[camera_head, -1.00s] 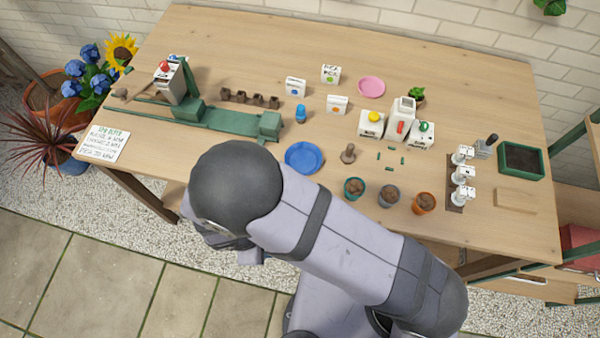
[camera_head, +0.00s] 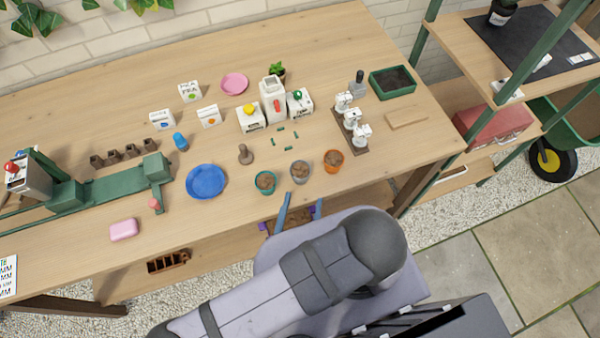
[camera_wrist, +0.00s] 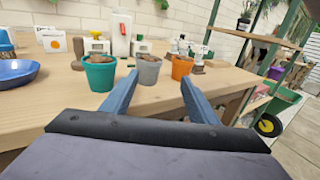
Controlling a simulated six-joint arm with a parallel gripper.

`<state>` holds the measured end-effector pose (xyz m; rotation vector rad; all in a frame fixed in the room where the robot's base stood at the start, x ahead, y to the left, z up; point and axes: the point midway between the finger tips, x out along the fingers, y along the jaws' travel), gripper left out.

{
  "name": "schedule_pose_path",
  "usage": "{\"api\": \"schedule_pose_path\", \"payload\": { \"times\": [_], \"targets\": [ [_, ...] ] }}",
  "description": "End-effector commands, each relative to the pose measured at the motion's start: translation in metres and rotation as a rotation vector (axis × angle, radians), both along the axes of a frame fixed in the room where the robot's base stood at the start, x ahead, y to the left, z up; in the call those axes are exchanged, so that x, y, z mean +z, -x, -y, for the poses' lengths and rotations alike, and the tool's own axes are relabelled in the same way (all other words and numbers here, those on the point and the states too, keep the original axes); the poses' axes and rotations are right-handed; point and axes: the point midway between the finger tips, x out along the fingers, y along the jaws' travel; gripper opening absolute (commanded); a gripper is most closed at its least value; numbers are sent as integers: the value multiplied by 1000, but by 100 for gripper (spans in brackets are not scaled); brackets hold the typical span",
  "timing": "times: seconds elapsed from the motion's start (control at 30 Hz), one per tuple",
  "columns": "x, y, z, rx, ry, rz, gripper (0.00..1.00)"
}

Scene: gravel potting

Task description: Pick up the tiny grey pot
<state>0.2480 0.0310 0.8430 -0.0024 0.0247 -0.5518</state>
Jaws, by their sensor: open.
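The tiny grey pot (camera_head: 300,177) stands upright near the table's front edge, with brown material in its top. It stands between a teal pot (camera_head: 265,187) and an orange pot (camera_head: 333,165). In the wrist view the grey pot (camera_wrist: 149,72) shows ahead, just beyond my left fingertip and left of the middle of the gap. My gripper (camera_head: 303,199) is open and empty, its two blue fingers pointing at the table. It is in front of the grey pot, and nothing is between the fingers. In the wrist view my gripper (camera_wrist: 159,78) spreads wide, apart from the pot.
The teal and orange pots flank the grey one closely. A blue dish (camera_head: 206,182) lies to the left, with a brown tamper (camera_head: 245,155) behind. The wooden table (camera_head: 420,150) is clear at front right.

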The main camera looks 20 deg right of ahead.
Motion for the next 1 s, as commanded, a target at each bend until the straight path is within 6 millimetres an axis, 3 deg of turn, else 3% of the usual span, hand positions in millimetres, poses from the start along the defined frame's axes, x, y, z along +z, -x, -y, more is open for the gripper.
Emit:
{"api": "schedule_pose_path", "payload": {
  "times": [0.2, 1.0],
  "targets": [
    [5, -4, -15, 85, 5, 27, 54],
    [7, -28, -2, 78, 6, 25, 54]
  ]
}}
